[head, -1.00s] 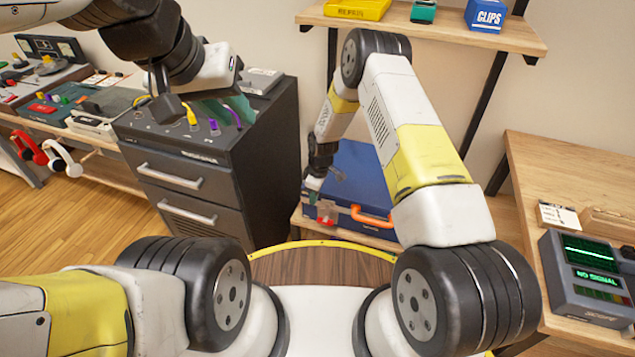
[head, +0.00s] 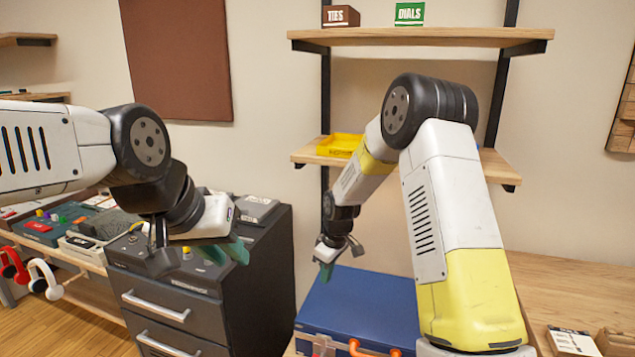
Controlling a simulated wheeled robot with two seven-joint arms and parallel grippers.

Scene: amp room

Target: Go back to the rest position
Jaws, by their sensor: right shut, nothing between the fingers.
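My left gripper (head: 225,251) hangs in front of the dark drawer cabinet's top at the left. Its two teal fingertips show a little apart, with nothing seen between them. My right gripper (head: 326,271) points down above the back left part of the blue case (head: 362,307). It is shut and empty, and its teal tips are clear of the lid. Both arms are bent, with the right forearm reaching down from a high elbow.
The dark drawer cabinet (head: 170,308) stands beside the blue case, which has an orange handle (head: 368,349). Wall shelves (head: 420,37) hold a TIES box (head: 341,16), a DIALS box (head: 409,13) and a yellow bin (head: 340,146). A wooden bench (head: 585,293) is at right; headphones (head: 42,279) hang left.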

